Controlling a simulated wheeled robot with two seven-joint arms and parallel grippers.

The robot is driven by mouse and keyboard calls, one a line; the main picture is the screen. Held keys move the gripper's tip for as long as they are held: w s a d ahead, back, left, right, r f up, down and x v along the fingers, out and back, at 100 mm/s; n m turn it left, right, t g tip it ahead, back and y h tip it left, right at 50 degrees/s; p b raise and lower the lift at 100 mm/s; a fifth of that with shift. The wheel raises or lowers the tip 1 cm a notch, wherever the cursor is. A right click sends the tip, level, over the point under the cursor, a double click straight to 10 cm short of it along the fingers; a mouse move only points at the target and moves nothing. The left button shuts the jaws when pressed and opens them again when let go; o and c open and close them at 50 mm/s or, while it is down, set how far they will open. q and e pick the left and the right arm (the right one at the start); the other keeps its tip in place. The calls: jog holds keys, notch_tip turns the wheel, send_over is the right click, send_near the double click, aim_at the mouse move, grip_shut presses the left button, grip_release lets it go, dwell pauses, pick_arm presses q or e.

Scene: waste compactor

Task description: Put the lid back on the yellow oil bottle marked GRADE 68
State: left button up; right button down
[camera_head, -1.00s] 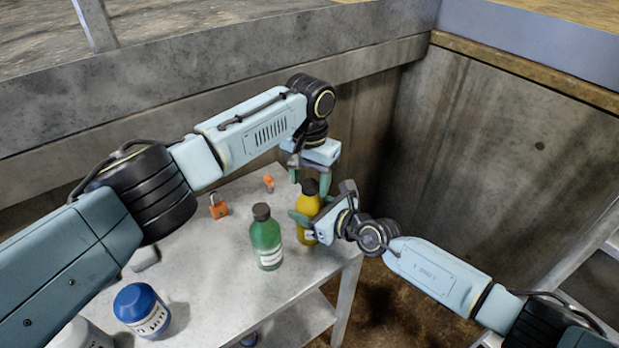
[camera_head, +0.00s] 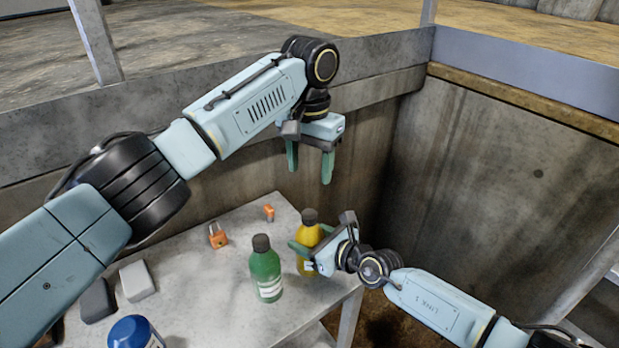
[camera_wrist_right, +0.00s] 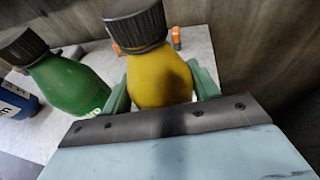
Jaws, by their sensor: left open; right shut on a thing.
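The yellow bottle (camera_head: 306,237) stands upright near the table's right corner, with a black lid (camera_head: 310,216) on its neck. My right gripper (camera_head: 308,256) is shut around the bottle's body from the right. In the right wrist view the yellow bottle (camera_wrist_right: 158,75) sits between the green fingers, and its black ribbed lid (camera_wrist_right: 137,25) is on top. The GRADE 68 marking cannot be read, and the lid's tightness cannot be told. My left gripper (camera_head: 309,172) is open and empty, above the bottle and apart from the lid, fingers pointing down.
A green bottle (camera_head: 265,272) with a black lid stands just left of the yellow one. Orange padlock-like items (camera_head: 218,236) lie behind. Concrete walls (camera_head: 500,170) rise behind and right.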

jog(key=shift+c, duration=1.5)
grip_release()
jog(key=p+v, duration=0.4)
jog(key=v, duration=0.9)
jog(key=shift+d, duration=0.2)
jog(key=shift+s+r, duration=0.1)
